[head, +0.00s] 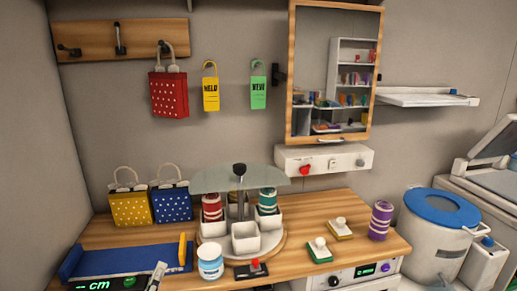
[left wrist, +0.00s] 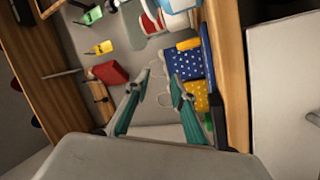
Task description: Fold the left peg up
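A wooden peg rail (head: 95,40) is fixed high on the wall at the upper left. Its left peg (head: 69,50) is dark and sticks out from the board. The middle peg (head: 119,38) stands upright against the board. The right peg (head: 165,47) sticks out and carries a red dotted bag (head: 169,94). My left gripper (head: 157,276) shows only in part at the bottom edge, well below the rail. In the left wrist view my left gripper (left wrist: 158,76) has its teal fingers spread, with nothing between them. My right gripper is in neither view.
Yellow (head: 210,88) and green (head: 258,87) tags hang right of the bag, beside a wood-framed mirror cabinet (head: 290,75). Yellow (head: 131,208) and blue (head: 172,204) bags stand on the wooden counter (head: 330,208). A glass-topped carousel (head: 240,180) is nearby. The wall below the rail's left end is clear.

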